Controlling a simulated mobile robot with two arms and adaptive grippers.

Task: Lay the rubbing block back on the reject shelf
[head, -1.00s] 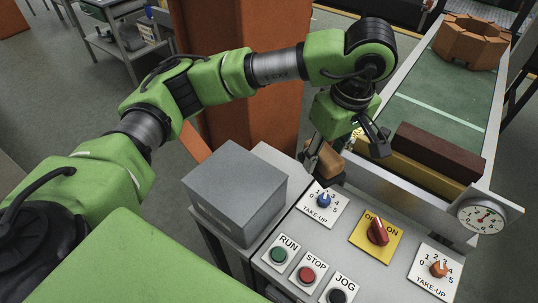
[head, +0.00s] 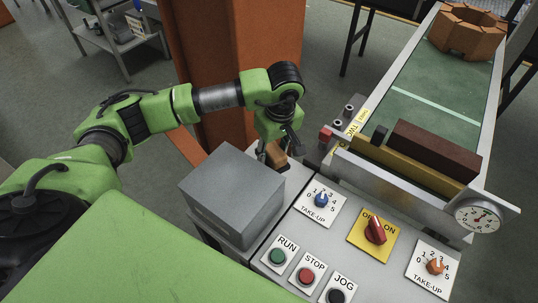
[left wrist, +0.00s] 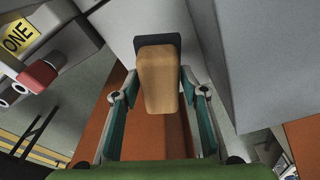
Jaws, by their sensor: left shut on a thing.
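The rubbing block (head: 276,155) is a tan wooden piece, mostly hidden by my arm in the head view. In the left wrist view the block (left wrist: 158,85) shows a dark far end and lies between the two fingers. My left gripper (head: 272,148) is shut on it, just behind the grey box and left of the conveyor's end. I cannot tell whether the block touches the grey surface under it. No surface is clearly recognisable as the reject shelf. My right gripper is not in view.
The grey box (head: 233,192) stands close in front of the gripper. The control panel (head: 333,240) with knobs and buttons lies to the right. An orange-brown column (head: 255,45) stands behind.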

